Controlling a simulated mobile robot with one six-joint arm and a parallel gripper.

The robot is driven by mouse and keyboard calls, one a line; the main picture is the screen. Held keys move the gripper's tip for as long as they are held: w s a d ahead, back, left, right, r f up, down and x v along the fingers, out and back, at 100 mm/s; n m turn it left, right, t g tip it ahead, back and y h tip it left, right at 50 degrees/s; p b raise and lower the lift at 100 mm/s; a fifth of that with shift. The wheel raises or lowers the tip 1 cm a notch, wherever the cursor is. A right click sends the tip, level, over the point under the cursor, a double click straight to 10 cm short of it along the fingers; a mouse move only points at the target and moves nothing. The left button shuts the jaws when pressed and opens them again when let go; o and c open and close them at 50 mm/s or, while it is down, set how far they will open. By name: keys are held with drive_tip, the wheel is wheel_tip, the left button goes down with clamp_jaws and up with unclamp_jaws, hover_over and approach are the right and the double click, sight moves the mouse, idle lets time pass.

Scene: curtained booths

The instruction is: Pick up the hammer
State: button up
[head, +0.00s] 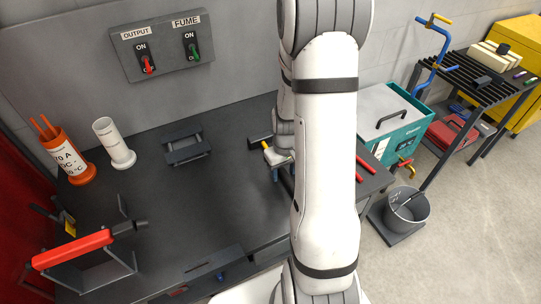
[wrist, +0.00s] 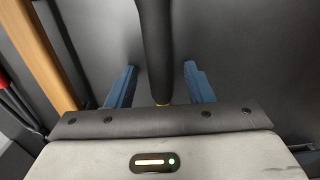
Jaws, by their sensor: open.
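My gripper (wrist: 160,68) is open over the dark bench top, its two blue fingers on either side of a long black bar (wrist: 155,40). The bar looks like the hammer's handle; a small orange-brown end shows near the palm. I see a gap between the bar and each finger. In the head view my gripper (head: 279,172) is low over the bench, partly behind my arm. A black block (head: 258,141) shows just left of it, perhaps part of the hammer. The rest of the hammer is hidden or out of view.
A wooden strip (wrist: 48,50) lies left of the fingers in the wrist view. A teal box (head: 395,130) stands right.

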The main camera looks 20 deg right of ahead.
drive_tip(key=shift+r, duration=0.1)
clamp_jaws()
idle(0.4)
